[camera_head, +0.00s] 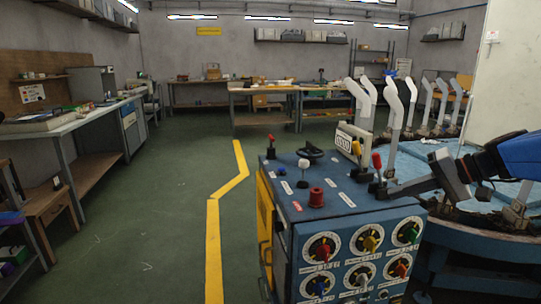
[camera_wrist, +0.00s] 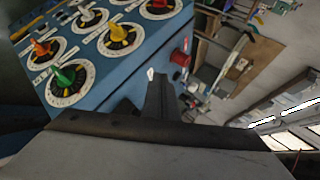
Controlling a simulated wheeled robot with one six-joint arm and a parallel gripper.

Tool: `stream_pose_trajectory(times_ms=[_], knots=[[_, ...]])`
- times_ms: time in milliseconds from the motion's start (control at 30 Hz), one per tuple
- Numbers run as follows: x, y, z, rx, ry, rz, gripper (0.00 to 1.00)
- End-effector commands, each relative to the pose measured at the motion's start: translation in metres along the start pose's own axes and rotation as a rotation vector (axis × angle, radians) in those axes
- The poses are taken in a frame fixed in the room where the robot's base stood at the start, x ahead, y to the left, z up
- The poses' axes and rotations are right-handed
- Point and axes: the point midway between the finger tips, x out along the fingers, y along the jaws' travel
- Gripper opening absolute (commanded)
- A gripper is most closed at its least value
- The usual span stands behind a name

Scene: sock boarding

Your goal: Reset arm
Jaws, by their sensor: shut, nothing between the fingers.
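My gripper (camera_head: 388,192) reaches in from the right on my blue arm. Its tip is at the right edge of the blue control box (camera_head: 335,228), close to the red-topped lever (camera_head: 377,163); I cannot tell whether they touch. In the wrist view my gripper (camera_wrist: 160,80) shows as dark fingers closed together with nothing between them. The box's dial panel (camera_wrist: 85,72) lies to their left there, tilted, with green, yellow and red knobs. A red button (camera_wrist: 180,58) shows just beyond the fingertips.
White sock-shaped boards (camera_head: 397,105) stand upright around the blue round table (camera_head: 445,240) at the right, near my arm. The box top holds a red spool-like button (camera_head: 316,197), a white-knobbed lever (camera_head: 303,166) and a black handwheel (camera_head: 308,153). Green floor (camera_head: 140,220) is clear at left.

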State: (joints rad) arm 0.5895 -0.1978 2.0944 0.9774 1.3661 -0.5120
Motion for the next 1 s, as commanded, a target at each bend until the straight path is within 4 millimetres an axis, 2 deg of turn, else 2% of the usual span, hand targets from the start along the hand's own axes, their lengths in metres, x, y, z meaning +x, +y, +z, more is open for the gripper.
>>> stream_pose_trajectory(times_ms=[33,200,300,500,733,1000], knots=[[0.010,-0.003,0.024,-0.016,-0.028,0.047,0.00],[0.031,0.007,0.095,-0.065,-0.095,0.220,0.00],[0.036,0.017,0.132,-0.106,-0.118,0.320,0.00],[0.036,0.045,0.195,-0.215,-0.126,0.504,0.00],[0.027,0.081,0.243,-0.369,-0.082,0.674,0.00],[0.018,0.105,0.263,-0.488,-0.023,0.764,0.00]])
